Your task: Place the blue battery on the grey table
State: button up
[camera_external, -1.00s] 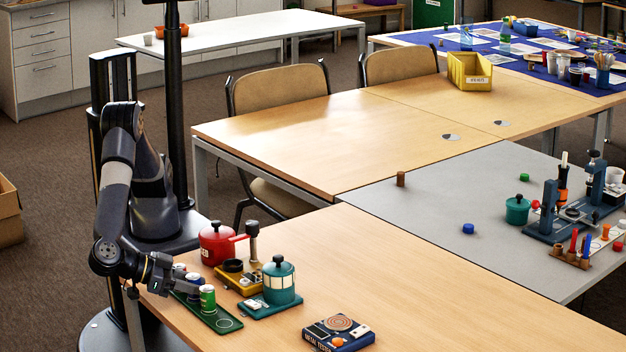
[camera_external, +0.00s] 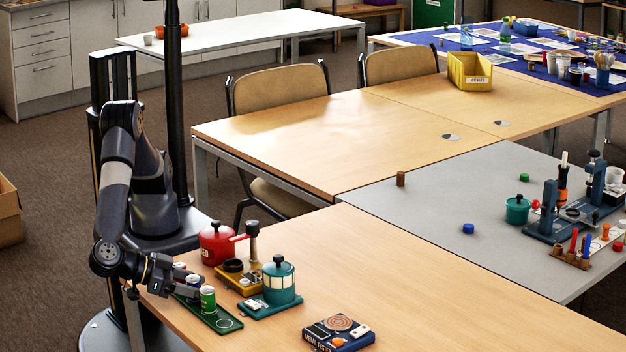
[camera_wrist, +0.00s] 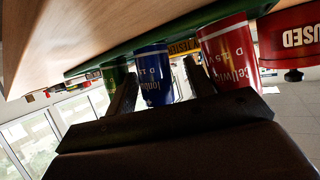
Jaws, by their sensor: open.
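The blue battery (camera_external: 193,281) stands in the green tray (camera_external: 224,325) on the near wooden table, partly hidden by my gripper and the green battery (camera_external: 208,299). In the wrist view, where the scene appears upside down, the blue battery (camera_wrist: 153,72) shows between my two fingers, with a red battery (camera_wrist: 228,48) to its right and the green battery to its left. My gripper (camera_external: 182,277) is open, its fingers on either side of the blue battery; I cannot tell whether they touch it. The grey table (camera_external: 420,212) is at the right.
A red pot (camera_external: 215,243), a yellow tester (camera_external: 240,280) and a teal pot (camera_external: 279,283) stand close beside the tray. A metal tester box (camera_external: 338,332) lies in front. The grey table holds a brown cylinder (camera_external: 400,179), a blue cap (camera_external: 468,228) and clear room between them.

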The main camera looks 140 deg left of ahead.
jog(key=shift+s+d+r, duration=0.1)
jog(key=shift+d+r, duration=0.15)
jog(key=shift+o, duration=0.4)
jog(key=v, duration=1)
jog(key=shift+d, duration=0.1)
jog(key=shift+r, duration=0.1)
notch_tip(320, 180, up, 12)
jog(key=m+g+h+p, duration=0.2)
jog(key=m+h+p, duration=0.4)
jog(key=m+h, duration=0.8)
send_near(191, 277)
jog(key=shift+m+y, duration=0.3)
jog(key=shift+y, duration=0.5)
jog(key=f, duration=0.1)
jog(key=w+d+f, duration=0.1)
jog(key=f, duration=0.2)
jog(key=shift+w+d+f, duration=0.2)
jog(key=shift+w+f, duration=0.1)
jog(key=shift+f, duration=0.1)
jog(key=shift+x, duration=3.1)
jog(key=shift+a, duration=0.15)
